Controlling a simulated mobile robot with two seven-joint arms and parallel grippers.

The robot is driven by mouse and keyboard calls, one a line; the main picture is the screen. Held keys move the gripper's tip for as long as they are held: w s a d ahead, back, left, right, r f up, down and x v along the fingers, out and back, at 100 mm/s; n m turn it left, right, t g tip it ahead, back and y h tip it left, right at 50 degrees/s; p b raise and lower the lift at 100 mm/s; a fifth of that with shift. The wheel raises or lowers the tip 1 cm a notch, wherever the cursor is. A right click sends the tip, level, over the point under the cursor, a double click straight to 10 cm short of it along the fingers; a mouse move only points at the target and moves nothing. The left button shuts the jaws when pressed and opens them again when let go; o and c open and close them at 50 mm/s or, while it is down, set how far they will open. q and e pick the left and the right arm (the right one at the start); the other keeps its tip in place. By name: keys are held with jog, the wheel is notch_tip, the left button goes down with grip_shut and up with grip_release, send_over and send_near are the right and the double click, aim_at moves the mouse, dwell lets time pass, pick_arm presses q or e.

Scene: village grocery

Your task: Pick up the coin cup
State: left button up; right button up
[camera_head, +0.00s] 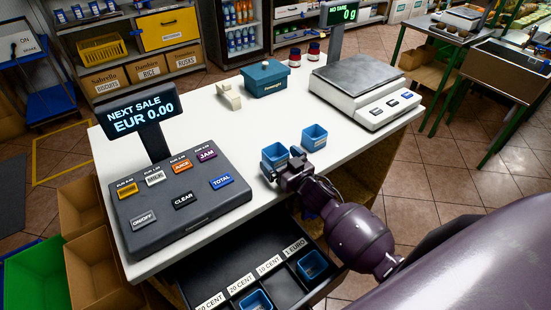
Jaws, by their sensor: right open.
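Two small blue square coin cups stand on the white counter: one coin cup (273,153) directly at my right gripper, another coin cup (314,138) a little farther right. My right gripper (284,164) is open, with its dark fingers close around the near side of the first cup. Whether the fingers touch the cup I cannot tell. Two more blue cups sit in the open cash drawer below, one cup (313,265) in the 1 euro compartment and one cup (256,301) nearer the front. My left gripper is not in view.
A cash register (180,200) stands on the left of the counter (215,117). A scale (366,90) stands on the right. A teal box (265,80), a cream object (229,96) and two small jars stand at the back. The drawer (262,267) is open beneath my right forearm.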

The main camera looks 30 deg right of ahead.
jog(key=shift+w, duration=0.2)
jog(key=c, duration=1)
jog(key=shift+r, duration=0.1)
jog(key=shift+r, duration=0.25)
jog(key=shift+s+d+f+h, duration=0.6)
jog(key=shift+s+d, duration=0.85)
jog(key=shift+s, duration=7.45)
jog(key=w+a+r+m+h, duration=0.1)
jog(key=w+a+r, duration=0.7)
jog(key=a+r, duration=0.3)
jog(key=shift+w+r+m+b, duration=0.2)
jog(key=shift+r+m+b, duration=0.1)
jog(key=shift+r, duration=0.35)
